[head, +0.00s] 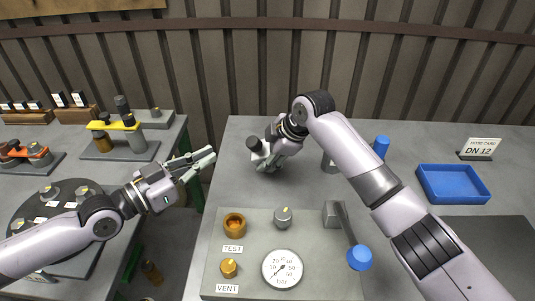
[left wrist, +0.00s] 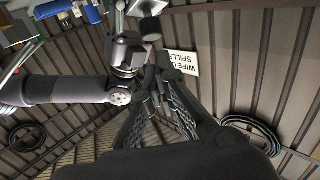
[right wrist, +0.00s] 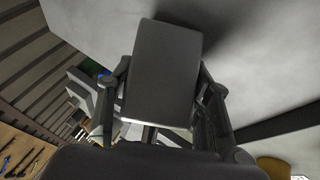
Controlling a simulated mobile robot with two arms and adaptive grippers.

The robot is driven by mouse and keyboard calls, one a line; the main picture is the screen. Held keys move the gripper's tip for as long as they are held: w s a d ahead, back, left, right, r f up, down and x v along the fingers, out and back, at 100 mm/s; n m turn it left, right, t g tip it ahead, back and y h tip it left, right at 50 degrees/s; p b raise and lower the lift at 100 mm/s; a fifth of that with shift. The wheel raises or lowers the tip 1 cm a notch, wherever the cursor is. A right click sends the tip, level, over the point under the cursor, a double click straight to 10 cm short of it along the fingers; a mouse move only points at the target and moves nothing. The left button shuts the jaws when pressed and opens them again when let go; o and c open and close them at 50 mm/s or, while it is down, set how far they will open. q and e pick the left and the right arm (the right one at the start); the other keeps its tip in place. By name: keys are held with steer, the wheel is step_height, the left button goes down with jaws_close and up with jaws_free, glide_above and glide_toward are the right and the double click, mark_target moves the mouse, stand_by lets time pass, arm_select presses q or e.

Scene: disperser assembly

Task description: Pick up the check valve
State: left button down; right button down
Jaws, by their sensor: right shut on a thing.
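A dark grey cylindrical part, which I take to be the check valve (head: 254,145), is held by my right gripper (head: 263,156) above the right bench near its back left. In the right wrist view the dark grey part (right wrist: 166,75) fills the space between the two fingers and hides what lies behind it. My left gripper (head: 211,156) is over the gap between the two benches. Its fingers come together at the tips, with nothing seen between them. It also shows in the left wrist view (left wrist: 160,75).
A panel with a pressure gauge (head: 282,268), brass fittings (head: 234,225) and a blue-knobbed lever (head: 359,257) lies at the front. The left bench holds a yellow-topped fixture (head: 113,125).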

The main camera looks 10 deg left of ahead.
arm_select(q)
steer(key=shift+v, duration=1.65)
